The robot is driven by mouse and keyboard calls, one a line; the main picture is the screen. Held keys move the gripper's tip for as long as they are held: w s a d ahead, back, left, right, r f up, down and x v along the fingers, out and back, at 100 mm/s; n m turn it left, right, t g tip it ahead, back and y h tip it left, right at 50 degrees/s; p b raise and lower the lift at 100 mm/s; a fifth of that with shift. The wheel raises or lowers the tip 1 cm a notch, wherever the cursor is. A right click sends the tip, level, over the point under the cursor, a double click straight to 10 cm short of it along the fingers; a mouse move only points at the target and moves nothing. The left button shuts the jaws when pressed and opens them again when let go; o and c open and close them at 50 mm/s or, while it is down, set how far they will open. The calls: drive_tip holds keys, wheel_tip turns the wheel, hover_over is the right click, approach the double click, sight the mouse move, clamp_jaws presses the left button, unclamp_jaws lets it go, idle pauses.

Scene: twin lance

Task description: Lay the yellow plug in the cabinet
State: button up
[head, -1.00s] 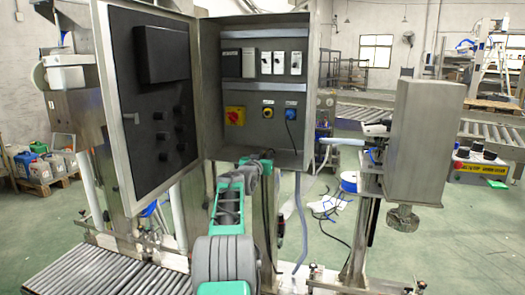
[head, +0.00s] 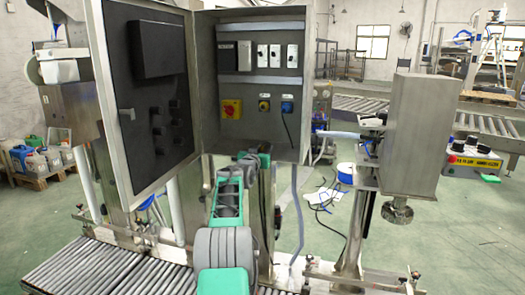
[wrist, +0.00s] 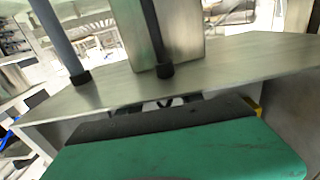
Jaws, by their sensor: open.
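The grey cabinet (head: 300,75) stands open, its door (head: 150,95) swung to the left. On its back panel are a yellow plate with a red switch (head: 231,109), a small yellow-ringed fitting (head: 264,105) and a blue fitting (head: 287,107) with a dark cable. I cannot tell a loose yellow plug apart from these. My gripper (head: 256,153) is open, low in front of the cabinet's bottom edge; its fingertips are hard to make out. In the wrist view, a green part of mine fills the bottom, close to a metal plate (wrist: 225,72). A small yellow bit shows at its right edge.
A metal box on a post (head: 411,135) stands right of the cabinet. A roller conveyor (head: 90,275) runs below at the left. A grey hose (head: 297,215) hangs below the cabinet. The floor at the right is mostly clear.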

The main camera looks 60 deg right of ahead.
drive_tip(key=s+a+b, duration=0.1)
drive_tip(key=a, duration=0.6)
drive_tip(key=shift+a, duration=0.4)
drive_tip(key=shift+s, duration=0.15)
